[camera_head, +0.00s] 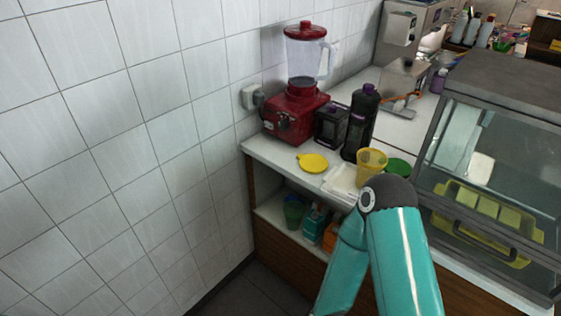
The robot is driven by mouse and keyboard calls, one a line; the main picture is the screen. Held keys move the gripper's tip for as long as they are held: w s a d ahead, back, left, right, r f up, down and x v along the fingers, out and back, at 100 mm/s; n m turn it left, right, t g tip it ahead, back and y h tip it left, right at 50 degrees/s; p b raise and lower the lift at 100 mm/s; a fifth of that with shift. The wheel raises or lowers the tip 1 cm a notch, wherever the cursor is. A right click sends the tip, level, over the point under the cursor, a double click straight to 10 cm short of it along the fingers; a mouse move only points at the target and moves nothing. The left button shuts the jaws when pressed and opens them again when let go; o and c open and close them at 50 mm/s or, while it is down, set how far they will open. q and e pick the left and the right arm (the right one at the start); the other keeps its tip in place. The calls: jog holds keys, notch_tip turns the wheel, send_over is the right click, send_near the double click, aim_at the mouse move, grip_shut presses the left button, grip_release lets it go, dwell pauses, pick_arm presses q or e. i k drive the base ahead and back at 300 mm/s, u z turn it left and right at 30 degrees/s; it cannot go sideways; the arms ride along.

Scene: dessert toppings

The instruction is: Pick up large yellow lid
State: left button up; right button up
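The large yellow lid (312,163) lies flat on the white counter, in front of the red blender. It is round, with a small tab on its left side, and nothing covers it. A teal arm of mine rises from the bottom edge and bends at a dark joint to the right of the lid, apart from it. Neither gripper shows in this view.
A red blender (297,106), a dark box (331,124) and a dark bottle (361,123) stand behind the lid. A white cloth (341,181), yellow cup (371,165) and green lid (398,168) are to its right. A glass display case (495,170) stands farther right. A tiled wall is left.

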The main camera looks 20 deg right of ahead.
aim_at(311, 163)
jog(key=u, duration=0.9)
jog(key=k, duration=1.35)
jog(key=z, duration=0.75)
jog(key=i, duration=1.5)
